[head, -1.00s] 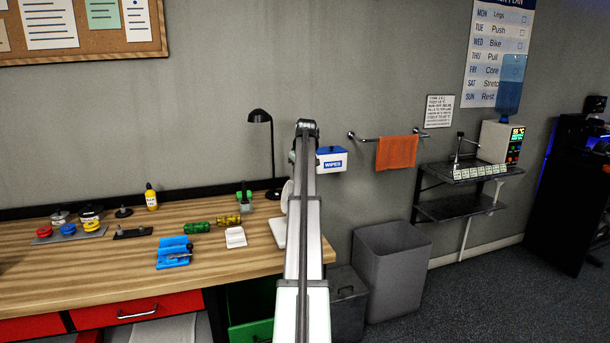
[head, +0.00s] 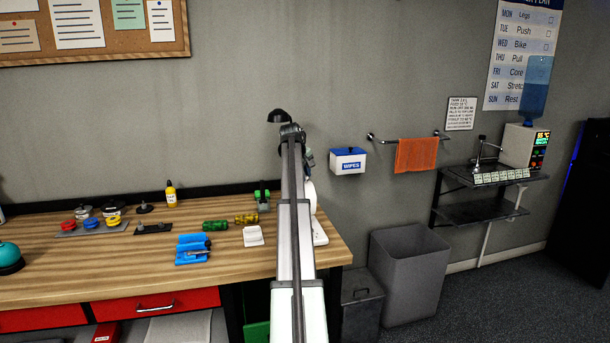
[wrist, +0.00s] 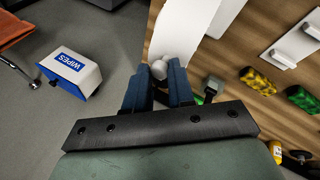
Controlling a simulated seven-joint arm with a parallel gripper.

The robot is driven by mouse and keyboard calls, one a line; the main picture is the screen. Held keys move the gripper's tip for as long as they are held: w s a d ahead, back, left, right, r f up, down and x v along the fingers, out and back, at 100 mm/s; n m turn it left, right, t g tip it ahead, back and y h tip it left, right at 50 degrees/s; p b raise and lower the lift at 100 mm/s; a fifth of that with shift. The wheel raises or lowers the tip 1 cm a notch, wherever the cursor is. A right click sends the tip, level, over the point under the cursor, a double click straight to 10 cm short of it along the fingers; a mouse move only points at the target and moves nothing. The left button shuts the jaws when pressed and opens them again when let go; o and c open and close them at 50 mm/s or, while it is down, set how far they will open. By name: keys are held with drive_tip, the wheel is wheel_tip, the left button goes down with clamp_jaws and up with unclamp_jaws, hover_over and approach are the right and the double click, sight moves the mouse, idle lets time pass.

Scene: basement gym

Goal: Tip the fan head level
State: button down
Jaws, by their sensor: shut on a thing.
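The white fan stands on the right end of the workbench. In the head view its rounded head (head: 308,196) and flat base (head: 319,233) show only partly, behind my arm. In the wrist view a white curved part of the fan (wrist: 181,28) rises beyond the fingers, with a small grey rounded knob (wrist: 159,69) at its near end. My gripper (wrist: 160,80) has its blue fingers on either side of this knob and is shut on it. In the head view my arm mostly hides the gripper. The head's exact tilt is hard to tell.
A wipes box (head: 348,161) hangs on the wall right of my arm, close by in the wrist view (wrist: 72,70). A grey bin (head: 408,275) stands on the right.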

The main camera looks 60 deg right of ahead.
drive_tip(key=shift+w+a, duration=0.1)
drive_tip(key=c, duration=1)
unclamp_jaws()
drive_tip(key=v, duration=1.3)
drive_tip(key=shift+a+r, duration=0.1)
drive_tip(key=shift+r, duration=0.25)
